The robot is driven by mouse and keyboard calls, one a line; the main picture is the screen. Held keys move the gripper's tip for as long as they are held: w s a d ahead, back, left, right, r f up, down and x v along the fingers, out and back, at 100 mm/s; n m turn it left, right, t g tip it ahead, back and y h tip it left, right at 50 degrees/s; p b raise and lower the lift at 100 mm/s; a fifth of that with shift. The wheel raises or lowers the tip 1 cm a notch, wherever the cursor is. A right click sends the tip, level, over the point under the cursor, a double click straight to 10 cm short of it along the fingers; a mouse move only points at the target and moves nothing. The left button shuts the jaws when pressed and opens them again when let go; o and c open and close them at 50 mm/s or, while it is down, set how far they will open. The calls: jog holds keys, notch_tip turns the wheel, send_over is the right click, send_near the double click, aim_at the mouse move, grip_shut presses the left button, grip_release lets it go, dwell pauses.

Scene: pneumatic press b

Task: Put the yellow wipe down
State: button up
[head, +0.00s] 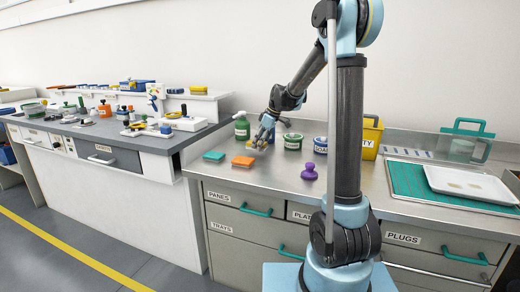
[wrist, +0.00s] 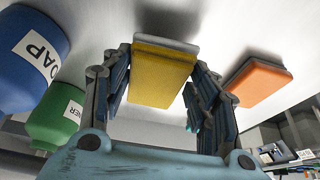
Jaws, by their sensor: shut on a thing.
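In the wrist view the yellow wipe (wrist: 163,76) is a thick block with a pale grey layer along one edge. My gripper (wrist: 163,68) is shut on it, one finger at each side. In the head view my gripper (head: 263,140) is low over the back of the steel counter (head: 270,180), behind the orange wipe. I cannot tell whether the yellow wipe touches the counter; a dark shadow lies close by it in the wrist view.
An orange wipe (head: 243,161) and a teal wipe (head: 214,156) lie in front of my gripper. A green bottle (head: 241,128), a green tub (head: 293,142), a blue soap tub (head: 320,145) and a purple knobbed thing (head: 309,172) stand around. Bare steel lies between the orange wipe and purple thing.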

jog(key=shift+f, duration=1.15)
jog(key=shift+f, duration=0.1)
jog(key=o, duration=1.6)
jog(key=v, duration=1.2)
